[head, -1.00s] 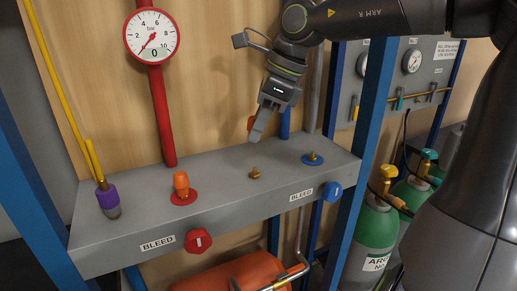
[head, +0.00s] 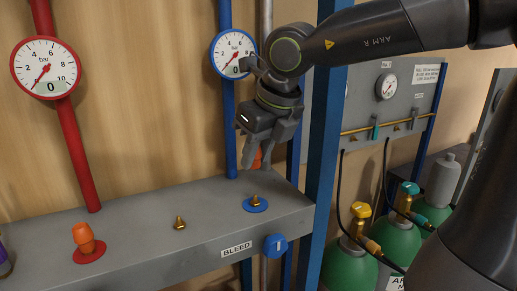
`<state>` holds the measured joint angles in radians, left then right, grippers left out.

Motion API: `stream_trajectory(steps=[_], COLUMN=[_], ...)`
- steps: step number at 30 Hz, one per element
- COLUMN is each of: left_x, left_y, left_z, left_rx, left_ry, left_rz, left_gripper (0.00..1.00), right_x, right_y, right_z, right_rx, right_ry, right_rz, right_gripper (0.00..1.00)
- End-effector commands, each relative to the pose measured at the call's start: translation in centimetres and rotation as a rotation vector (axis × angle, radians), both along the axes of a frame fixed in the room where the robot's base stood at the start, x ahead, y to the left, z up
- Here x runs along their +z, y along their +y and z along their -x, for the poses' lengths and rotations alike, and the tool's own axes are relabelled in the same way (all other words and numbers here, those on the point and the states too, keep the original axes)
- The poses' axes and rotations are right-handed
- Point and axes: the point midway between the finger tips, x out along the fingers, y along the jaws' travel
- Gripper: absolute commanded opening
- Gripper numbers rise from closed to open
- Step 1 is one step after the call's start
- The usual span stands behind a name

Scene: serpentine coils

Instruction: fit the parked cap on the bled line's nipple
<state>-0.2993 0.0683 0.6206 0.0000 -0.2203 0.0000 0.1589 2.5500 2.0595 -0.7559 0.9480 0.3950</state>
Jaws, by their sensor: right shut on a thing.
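My right gripper (head: 255,163) is shut on an orange cap (head: 258,158), mostly hidden behind the fingers. It holds the cap above the blue line's brass nipple (head: 255,201), which is bare in its blue disc; the cap looks apart from it. Another bare brass nipple (head: 180,223), with no coloured disc, stands on the grey ledge to the left. Further left, an orange cap (head: 83,236) sits at the red disc (head: 89,252). The blue line's gauge (head: 232,54) is partly covered by my arm. My left gripper is out of view.
The grey ledge (head: 130,220) carries the nipples, with a BLEED label and blue knob (head: 275,244) on its front. The blue pipe (head: 229,130) rises close behind the gripper. A blue post (head: 324,150) stands just right. Green cylinders (head: 350,268) are beyond it.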

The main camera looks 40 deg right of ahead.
Motion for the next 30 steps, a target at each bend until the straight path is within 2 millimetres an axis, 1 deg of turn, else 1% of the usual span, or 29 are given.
stream_trajectory(steps=[3, 8, 18, 20, 24, 30], left_x=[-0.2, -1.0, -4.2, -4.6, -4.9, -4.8], left_y=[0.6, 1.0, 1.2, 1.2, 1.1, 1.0], left_z=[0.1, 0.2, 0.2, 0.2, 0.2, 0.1], left_rx=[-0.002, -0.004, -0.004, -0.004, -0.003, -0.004], left_ry=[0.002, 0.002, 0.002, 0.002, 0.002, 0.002], left_rz=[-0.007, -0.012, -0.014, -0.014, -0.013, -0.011], left_gripper=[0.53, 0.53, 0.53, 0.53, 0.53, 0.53], right_x=[-0.3, -1.1, -4.3, -4.7, -5.0, -4.9], right_y=[0.1, 0.1, 0.1, 0.1, 0.1, 0.1], right_z=[0.1, 0.1, 0.1, 0.1, 0.1, 0.1], right_rx=[-0.026, -0.031, -0.03, -0.03, -0.03, -0.03], right_ry=[0.0, 0.0, 0.001, 0.0, 0.0, 0.0], right_rz=[0.0, -0.001, -0.002, -0.002, -0.002, -0.002], right_gripper=[0.0, 0.0, 0.0, 0.0, 0.0, 0.0])
